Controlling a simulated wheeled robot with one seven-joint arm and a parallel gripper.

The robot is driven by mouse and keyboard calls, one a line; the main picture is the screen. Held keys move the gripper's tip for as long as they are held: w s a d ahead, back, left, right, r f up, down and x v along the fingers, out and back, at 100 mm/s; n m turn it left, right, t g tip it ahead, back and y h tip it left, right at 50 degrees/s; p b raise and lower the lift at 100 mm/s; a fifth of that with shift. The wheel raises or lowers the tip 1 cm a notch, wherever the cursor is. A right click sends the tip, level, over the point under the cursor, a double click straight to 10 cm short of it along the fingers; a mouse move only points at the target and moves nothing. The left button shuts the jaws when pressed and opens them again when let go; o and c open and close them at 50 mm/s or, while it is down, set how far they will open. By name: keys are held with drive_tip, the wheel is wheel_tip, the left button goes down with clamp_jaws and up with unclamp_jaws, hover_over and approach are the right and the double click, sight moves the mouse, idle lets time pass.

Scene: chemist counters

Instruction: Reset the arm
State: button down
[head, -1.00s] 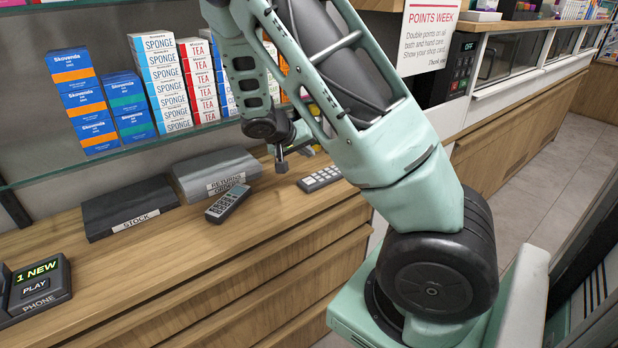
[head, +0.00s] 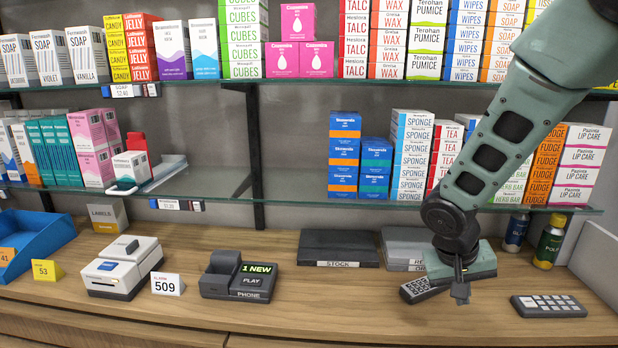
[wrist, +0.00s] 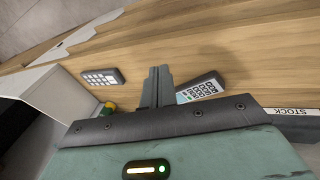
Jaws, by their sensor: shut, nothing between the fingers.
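My gripper (head: 460,290) hangs at the end of my arm above the wooden counter at the right of the head view. In the wrist view my gripper (wrist: 157,84) shows its two fingers pressed together with nothing between them. A dark remote-like handset (head: 422,289) lies on the counter just left of the fingers in the head view; it also shows just right of the fingers in the wrist view (wrist: 200,88). I cannot tell the exact gap between the fingers and the counter.
A keypad (head: 548,306) lies right of my gripper. Grey and black trays (head: 338,248) stand at the back. A phone dock (head: 238,277), a label printer (head: 125,268) and a blue bin (head: 38,243) are further left. Stocked glass shelves (head: 290,184) overhang the counter; my arm passes before them.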

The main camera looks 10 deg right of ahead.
drive_tip(key=s+a+r+n+y, duration=0.2)
drive_tip(key=s+a+n, duration=0.3)
drive_tip(key=s+a, duration=0.4)
drive_tip(key=s+a+r+n+y, duration=0.2)
drive_tip(key=s+a+r+n, duration=0.2)
drive_tip(key=s+a, duration=0.6)
drive_tip(key=shift+s+a+n+g+y, duration=0.2)
drive_tip(key=shift+a+n+g+y, duration=0.15)
drive_tip(key=shift+a+n, duration=0.75)
drive_tip(key=shift+d, duration=0.15)
